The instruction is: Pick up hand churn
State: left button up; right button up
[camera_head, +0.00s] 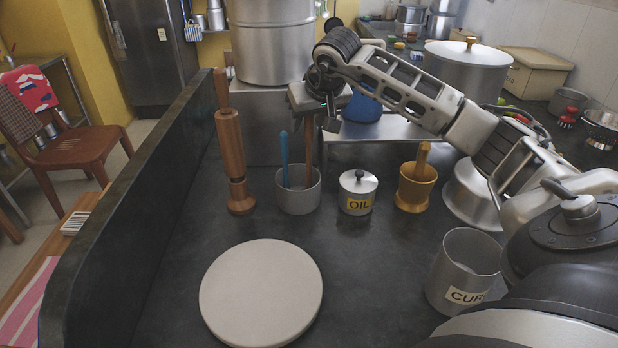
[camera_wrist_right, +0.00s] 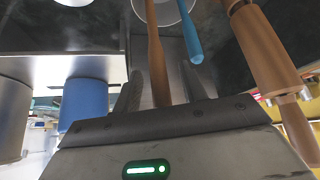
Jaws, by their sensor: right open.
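A brown wooden handle (camera_head: 309,148), which I take to be the hand churn, stands in a grey metal cup (camera_head: 298,196) beside a blue handle (camera_head: 284,158). Its lower end is hidden in the cup. My right gripper (camera_head: 320,112) is above the cup, at the top of the wooden handle. In the right wrist view the wooden handle (camera_wrist_right: 155,60) runs between the two fingers of my open gripper (camera_wrist_right: 160,88). I see gaps beside it, and the blue handle (camera_wrist_right: 190,40) is close to one finger. My left gripper is not in view.
A tall wooden pin (camera_head: 231,150) stands left of the cup. An oil canister (camera_head: 357,194) and a brass mortar (camera_head: 414,188) stand to its right. A round pale board (camera_head: 262,293) lies in front. A large steel drum (camera_head: 272,40) is behind.

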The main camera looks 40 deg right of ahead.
jog(key=shift+x, duration=0.95)
jog(key=shift+r, duration=0.1)
grip_shut()
jog(key=shift+r, duration=0.1)
